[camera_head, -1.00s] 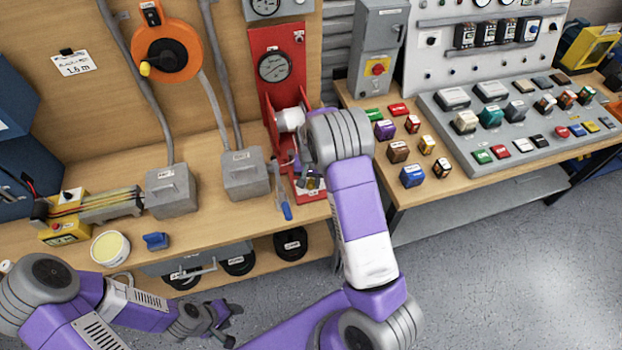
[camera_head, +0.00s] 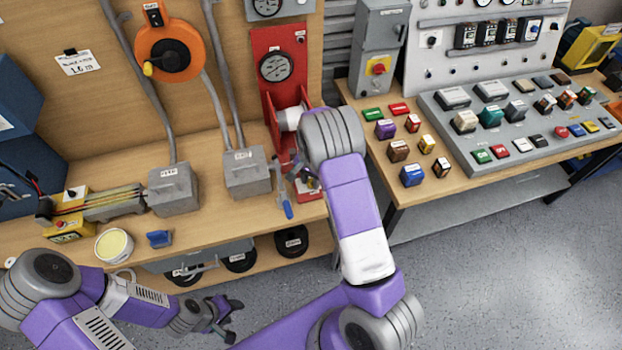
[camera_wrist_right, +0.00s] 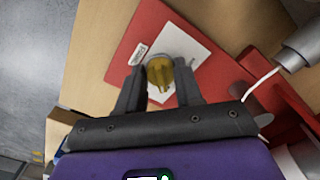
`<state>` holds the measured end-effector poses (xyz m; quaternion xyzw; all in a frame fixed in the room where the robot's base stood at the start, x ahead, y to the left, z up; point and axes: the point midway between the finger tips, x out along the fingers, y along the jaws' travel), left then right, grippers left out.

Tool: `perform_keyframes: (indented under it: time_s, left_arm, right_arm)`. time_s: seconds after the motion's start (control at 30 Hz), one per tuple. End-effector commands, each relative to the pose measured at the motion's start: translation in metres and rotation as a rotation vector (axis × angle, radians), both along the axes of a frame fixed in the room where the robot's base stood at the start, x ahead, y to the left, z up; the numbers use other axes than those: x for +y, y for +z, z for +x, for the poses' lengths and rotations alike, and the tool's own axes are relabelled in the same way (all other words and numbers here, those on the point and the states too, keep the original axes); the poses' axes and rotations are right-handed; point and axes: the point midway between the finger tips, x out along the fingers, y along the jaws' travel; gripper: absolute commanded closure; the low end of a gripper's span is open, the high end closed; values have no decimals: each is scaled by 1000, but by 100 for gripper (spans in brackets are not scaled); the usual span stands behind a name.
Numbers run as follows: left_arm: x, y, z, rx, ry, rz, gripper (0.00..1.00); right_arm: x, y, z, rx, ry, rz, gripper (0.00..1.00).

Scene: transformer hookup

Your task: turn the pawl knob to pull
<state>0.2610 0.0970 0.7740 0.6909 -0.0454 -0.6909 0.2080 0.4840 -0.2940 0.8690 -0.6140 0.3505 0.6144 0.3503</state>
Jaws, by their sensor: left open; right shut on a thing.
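The pawl knob (camera_wrist_right: 160,74) is a brass-yellow knob on a white label plate on the red base (camera_wrist_right: 135,41) in the right wrist view. My right gripper (camera_wrist_right: 161,68) has its two dark fingers on either side of the knob and is shut on it. In the head view the right gripper (camera_head: 306,180) is at the foot of the red winch stand (camera_head: 262,43), and my wrist largely hides the knob there. The knob's marking cannot be read. My left gripper (camera_head: 228,318) is open and empty, low in front of the bench.
A blue-handled lever (camera_head: 288,210) hangs at the bench edge just left of my right gripper. A grey box (camera_head: 246,174) stands further left. A white drum (camera_head: 290,118) sits above the base. The right-hand table (camera_head: 445,190) holds several coloured blocks.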

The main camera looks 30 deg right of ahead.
Motion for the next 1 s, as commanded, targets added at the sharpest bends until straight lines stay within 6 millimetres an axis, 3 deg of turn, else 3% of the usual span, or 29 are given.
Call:
perform_keyframes:
  time_s: [0.2,0.23,0.37,0.67,1.0]
  left_arm:
    - [0,0,0,0,0,0,52]
    - [0,0,0,0,0,0,52]
    - [0,0,0,0,0,0,52]
    - [0,0,0,0,0,0,52]
    - [0,7,0,0,0,0,52]
  right_arm:
    - [-1,1,1,-5,-1,-2,95]
    - [-1,1,1,-5,-1,-2,60]
    - [-1,1,1,-3,-1,-2,41]
    - [0,2,1,-1,1,0,41]
    - [-1,53,1,-5,1,-1,41]
